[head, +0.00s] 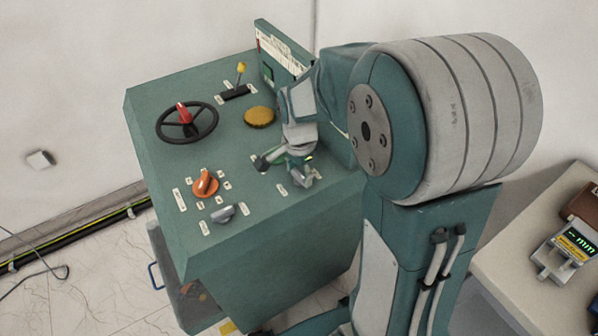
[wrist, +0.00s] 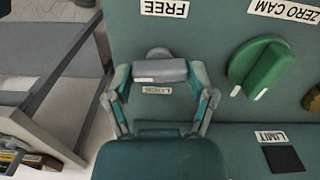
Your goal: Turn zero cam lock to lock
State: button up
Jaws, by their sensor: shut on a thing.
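A grey lock handle (wrist: 160,71) lies crosswise between my fingers in the wrist view, on the teal panel, with a white mark near its left end. An upside-down FREE label (wrist: 164,8) is above it, and a LOCK label (wrist: 157,90) is just below it. My gripper (wrist: 161,76) is shut on the handle, one finger at each end. In the head view, my gripper (head: 290,163) is low over the panel's right part and hides most of the handle. A green knob (wrist: 257,66) stands to the right, below a ZERO CAM label (wrist: 284,13).
The teal cabinet (head: 270,235) carries a black handwheel (head: 187,120), a yellow-tipped lever (head: 240,72), a yellow cap (head: 259,117), an orange knob (head: 205,184) and a grey knob (head: 223,214). A table (head: 520,260) with a digital gauge (head: 566,253) stands at right.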

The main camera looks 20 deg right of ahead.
jog(key=n, duration=0.8)
jog(key=shift+w, duration=0.1)
jog(key=n, duration=0.4)
jog(key=shift+n, duration=2.1)
jog(key=o, duration=1.1)
jog(key=shift+c, duration=0.2)
